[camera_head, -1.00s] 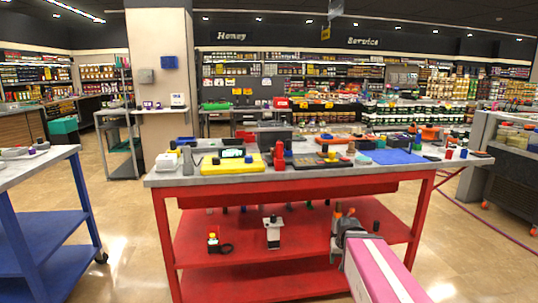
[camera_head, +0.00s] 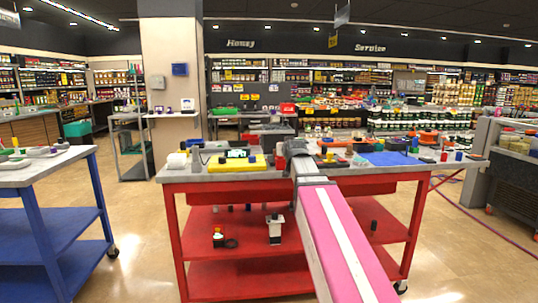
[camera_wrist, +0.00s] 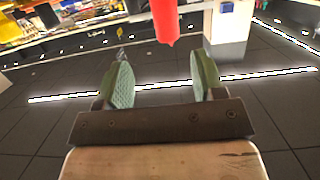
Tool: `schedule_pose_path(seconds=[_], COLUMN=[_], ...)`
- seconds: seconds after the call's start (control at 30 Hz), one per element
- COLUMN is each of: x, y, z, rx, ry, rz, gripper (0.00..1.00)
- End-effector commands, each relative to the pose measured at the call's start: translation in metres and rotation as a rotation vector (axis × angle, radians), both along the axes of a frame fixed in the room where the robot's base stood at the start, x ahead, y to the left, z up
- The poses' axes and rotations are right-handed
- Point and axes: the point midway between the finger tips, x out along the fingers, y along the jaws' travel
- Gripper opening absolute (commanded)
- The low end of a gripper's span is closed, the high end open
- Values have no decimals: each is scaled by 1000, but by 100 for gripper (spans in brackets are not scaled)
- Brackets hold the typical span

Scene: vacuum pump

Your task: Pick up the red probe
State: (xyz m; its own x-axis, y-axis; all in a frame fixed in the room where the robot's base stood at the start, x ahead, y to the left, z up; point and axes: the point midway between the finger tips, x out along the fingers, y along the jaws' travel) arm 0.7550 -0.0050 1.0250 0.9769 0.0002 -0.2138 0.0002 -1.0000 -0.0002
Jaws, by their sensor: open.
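My gripper (camera_wrist: 162,62) is open, with two green-padded fingers apart. The probe lines up with the gap between them, its visible end just past the fingertips in the picture. No contact shows. In the head view my gripper (camera_head: 294,148) is by the probe; its fingers are hard to make out.
A yellow tray (camera_head: 232,164) lies left of the probe. A blue mat (camera_head: 390,159) and several small parts lie to the right. Lower shelves hold a few parts. A blue cart (camera_head: 50,215) stands at left, with clear floor between.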

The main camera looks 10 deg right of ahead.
Motion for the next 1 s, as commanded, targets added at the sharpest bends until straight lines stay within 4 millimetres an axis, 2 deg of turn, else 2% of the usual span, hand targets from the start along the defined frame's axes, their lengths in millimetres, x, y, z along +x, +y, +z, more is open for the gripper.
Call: schedule_pose_path(seconds=[0.13,0.43,0.67,1.0], x=[7,48,62,105], y=[0,0,1,5], z=[8,-1,-4,-10], rx=[0,0,-1,0], ry=[-19,-16,-16,-15], rz=[0,0,0,0], gripper=[63,63,63,63])
